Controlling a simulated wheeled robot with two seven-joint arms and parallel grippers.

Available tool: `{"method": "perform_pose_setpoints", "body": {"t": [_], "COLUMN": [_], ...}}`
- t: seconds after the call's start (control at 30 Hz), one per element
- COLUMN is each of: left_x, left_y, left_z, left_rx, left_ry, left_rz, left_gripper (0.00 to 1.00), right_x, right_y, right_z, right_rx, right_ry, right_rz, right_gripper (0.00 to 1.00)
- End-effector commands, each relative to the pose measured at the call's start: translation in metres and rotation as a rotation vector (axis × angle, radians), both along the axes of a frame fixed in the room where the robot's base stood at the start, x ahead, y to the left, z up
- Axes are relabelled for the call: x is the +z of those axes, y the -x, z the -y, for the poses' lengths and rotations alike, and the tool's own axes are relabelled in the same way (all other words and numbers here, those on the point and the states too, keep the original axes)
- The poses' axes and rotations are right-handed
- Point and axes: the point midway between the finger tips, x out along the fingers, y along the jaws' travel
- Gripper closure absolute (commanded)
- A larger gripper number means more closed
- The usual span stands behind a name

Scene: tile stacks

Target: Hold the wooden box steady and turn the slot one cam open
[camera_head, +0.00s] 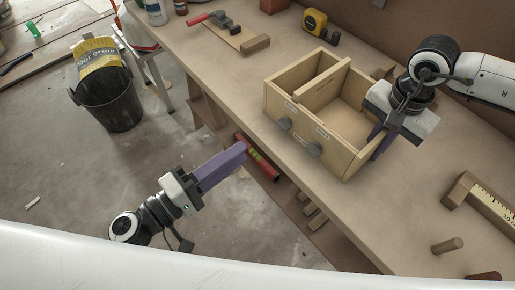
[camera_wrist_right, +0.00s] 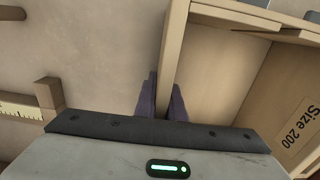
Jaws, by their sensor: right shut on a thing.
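The wooden box (camera_head: 350,165) sits on the workbench, open at the top. Its front face carries two dark grey cams, one at the left (camera_head: 284,123) and one at the right (camera_head: 314,149), each below a small label hard to read. My right gripper (camera_head: 381,142) is shut on the box's right end wall; the wrist view shows its purple fingers (camera_wrist_right: 163,103) on both sides of that wall (camera_wrist_right: 175,50). My left gripper (camera_head: 241,152) is in front of the bench edge, apart from the box and left of the cams. Its purple fingers overlap, so their opening cannot be told.
On the bench (camera_head: 225,75) are a yellow tape measure (camera_head: 315,21), a red-handled tool on a wood piece (camera_head: 236,38), a ruler block (camera_head: 462,190) and wooden pegs (camera_head: 447,245). A red level (camera_head: 257,158) lies below the bench edge. A black bucket (camera_head: 112,105) stands on the floor.

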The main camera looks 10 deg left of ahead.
Motion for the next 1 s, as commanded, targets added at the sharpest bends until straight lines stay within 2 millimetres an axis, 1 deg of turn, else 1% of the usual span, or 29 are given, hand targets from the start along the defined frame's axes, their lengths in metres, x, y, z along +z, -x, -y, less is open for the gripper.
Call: {"method": "perform_pose_setpoints", "body": {"t": [0.27,0.3,0.37,0.4,0.43,0.67,0.77,0.87,1.0], "left_x": [0.0,0.0,0.0,0.0,0.0,0.0,0.0,0.0,0.0], "left_y": [0.0,0.0,0.0,0.0,0.0,0.0,0.0,0.0,0.0], "left_z": [0.0,0.0,0.0,0.0,0.0,0.0,0.0,0.0,0.0], "left_rx": [0.0,0.0,0.0,0.0,0.0,0.0,0.0,0.0,0.0], "left_ry": [0.0,0.0,0.0,0.0,0.0,0.0,0.0,0.0,0.001], "left_rz": [0.0,0.0,0.0,0.0,0.0,0.0,0.0,0.0,-0.001], "left_gripper": [0.75,0.75,0.75,0.75,0.75,0.75,0.75,0.75,0.75], "right_x": [0.001,0.001,0.001,0.001,0.001,0.0,0.004,0.015,0.043], "right_y": [-0.001,-0.001,-0.001,-0.001,-0.001,0.0,-0.001,-0.001,-0.002], "right_z": [0.0,0.0,0.0,0.0,0.0,0.0,0.0,0.0,0.0], "right_rx": [-0.001,-0.001,-0.001,-0.001,-0.001,0.0,0.0,0.001,0.0], "right_ry": [0.001,0.001,0.0,0.001,0.001,0.0,0.0,-0.001,-0.002], "right_rz": [0.004,0.004,0.003,0.002,0.002,0.001,0.001,0.004,0.006], "right_gripper": [1.0,0.87,0.77,0.7,0.69,0.69,0.69,0.69,0.69]}}
